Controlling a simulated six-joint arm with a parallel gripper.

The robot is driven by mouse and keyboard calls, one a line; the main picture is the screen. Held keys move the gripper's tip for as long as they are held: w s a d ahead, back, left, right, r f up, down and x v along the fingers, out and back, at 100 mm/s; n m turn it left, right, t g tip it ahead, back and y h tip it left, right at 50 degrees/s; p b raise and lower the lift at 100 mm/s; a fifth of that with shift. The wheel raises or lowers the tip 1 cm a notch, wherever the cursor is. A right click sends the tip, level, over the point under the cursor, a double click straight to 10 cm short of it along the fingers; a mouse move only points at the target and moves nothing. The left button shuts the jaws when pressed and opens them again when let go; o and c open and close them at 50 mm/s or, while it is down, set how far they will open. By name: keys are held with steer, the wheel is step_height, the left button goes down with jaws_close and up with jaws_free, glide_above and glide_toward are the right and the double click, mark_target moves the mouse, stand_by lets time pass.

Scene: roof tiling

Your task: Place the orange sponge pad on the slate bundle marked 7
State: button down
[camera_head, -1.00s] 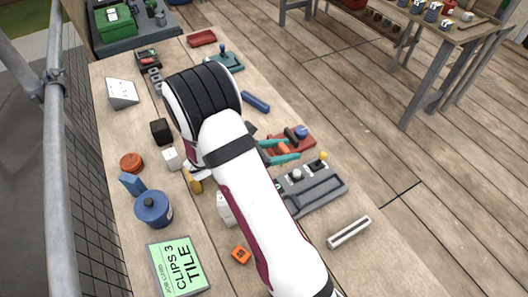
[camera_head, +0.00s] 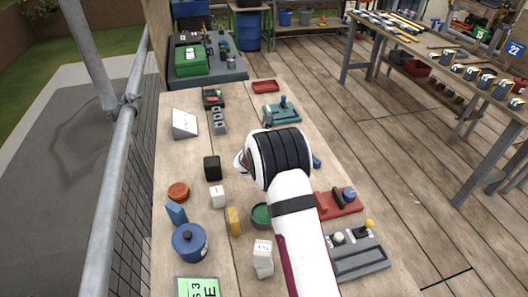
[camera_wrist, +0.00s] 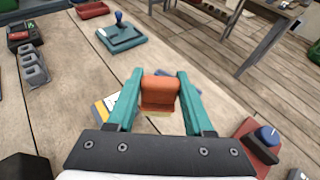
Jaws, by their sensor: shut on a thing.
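The orange sponge pad (camera_wrist: 160,92) is between the teal fingers of my gripper (camera_wrist: 160,95) in the wrist view. The gripper is shut on it and holds it over the bench. Beneath and behind the pad, partly hidden, lies a flat thing (camera_wrist: 108,104) with yellow and white parts; I cannot tell what it is. In the head view my arm hides the fingers and the pad. I cannot make out a slate bundle marked 7 in either view.
On the wooden bench stand a blue pot (camera_head: 189,243), a yellow block (camera_head: 234,221), a black cube (camera_head: 212,168) and a white block (camera_head: 262,258). A teal tool base (camera_head: 281,112) is beyond my arm. A red tool base (camera_head: 340,203) and a grey tray (camera_head: 358,255) are right.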

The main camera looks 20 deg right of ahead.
steer(key=w+a+r+n+t+y, duration=0.2)
steer(key=w+a+n+y, duration=0.15)
steer(key=w, duration=0.35)
steer(key=shift+y, duration=0.25)
steer(key=f, duration=0.7)
steer(key=shift+w+a+f, duration=0.3)
steer(key=shift+w+f, duration=0.05)
steer(key=shift+f, duration=0.05)
steer(key=shift+c, duration=1.4)
jaws_free()
